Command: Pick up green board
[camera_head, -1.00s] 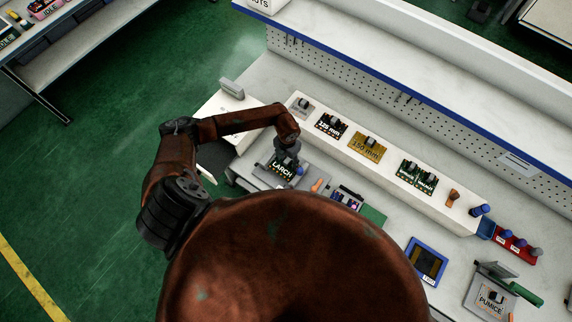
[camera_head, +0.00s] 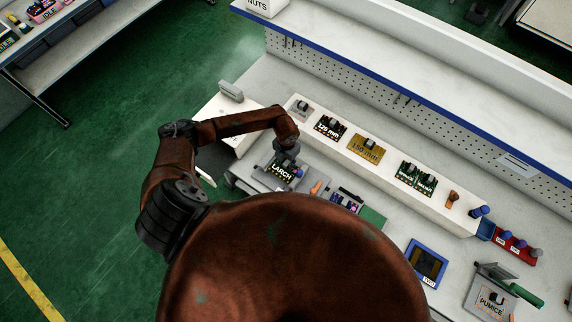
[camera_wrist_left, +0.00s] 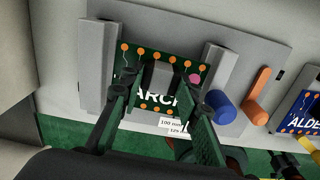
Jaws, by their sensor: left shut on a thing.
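The green board marked LARCH (camera_head: 281,172) is at the grey fixture (camera_head: 259,174) on the bench. In the left wrist view the green board (camera_wrist_left: 125,62) has orange dots along its edges and a pink dot at its right. It shows between two grey rails of the fixture (camera_wrist_left: 97,60). My left gripper (camera_head: 287,160) is above the board, pointing down. In the left wrist view its fingers (camera_wrist_left: 161,78) reach to the middle of the board and are shut on it, partly covering the lettering. I cannot tell whether the board touches the fixture.
A blue knob (camera_wrist_left: 222,105) and an orange lever (camera_wrist_left: 259,92) stand right of the board.

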